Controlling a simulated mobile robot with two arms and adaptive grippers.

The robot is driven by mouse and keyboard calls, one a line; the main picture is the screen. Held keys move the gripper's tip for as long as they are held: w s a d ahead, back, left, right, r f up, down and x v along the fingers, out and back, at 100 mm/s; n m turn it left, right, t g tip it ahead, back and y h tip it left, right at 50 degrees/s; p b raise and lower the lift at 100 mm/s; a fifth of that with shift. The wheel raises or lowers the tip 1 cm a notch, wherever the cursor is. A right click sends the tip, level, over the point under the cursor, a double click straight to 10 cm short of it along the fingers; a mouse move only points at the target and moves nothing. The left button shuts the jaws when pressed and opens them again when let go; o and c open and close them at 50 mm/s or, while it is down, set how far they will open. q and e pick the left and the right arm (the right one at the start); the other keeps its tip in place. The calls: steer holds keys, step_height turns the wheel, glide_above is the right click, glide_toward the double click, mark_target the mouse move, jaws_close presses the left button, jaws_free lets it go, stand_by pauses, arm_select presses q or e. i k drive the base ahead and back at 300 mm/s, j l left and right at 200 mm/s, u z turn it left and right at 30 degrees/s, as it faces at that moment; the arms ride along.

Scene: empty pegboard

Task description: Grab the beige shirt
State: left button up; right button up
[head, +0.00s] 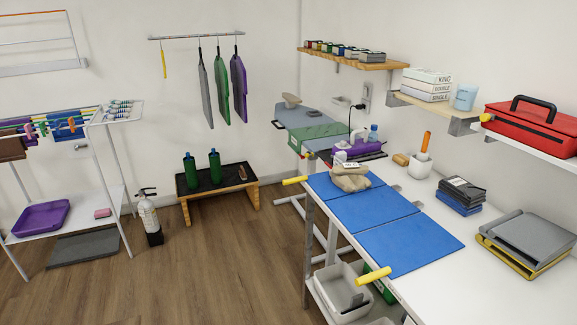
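A beige, crumpled cloth bundle (350,181), which looks like the beige shirt, lies on the far end of the blue mat (408,246) on the white worktable. A small white piece with dark marks (350,165) shows at its top edge; I cannot tell if it is a label. Neither my left nor my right gripper is in view.
Just behind the shirt are a purple iron (352,146) and white bottles. A mortar (419,166), dark stacked boxes (461,191) and grey-yellow trays (525,240) stand to the right. Yellow handles (373,275) stick out from the table's left edge. The mat's nearer part is clear.

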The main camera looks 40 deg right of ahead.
mark_target(350, 177)
steer(key=i+z, duration=0.3)
steer(key=i, duration=0.3)
steer(key=i+j+z, duration=0.1)
steer(key=i+z, duration=0.25)
steer(key=i, duration=0.2)
steer(key=i+j+z, duration=0.3)
steer(key=i, duration=0.3)
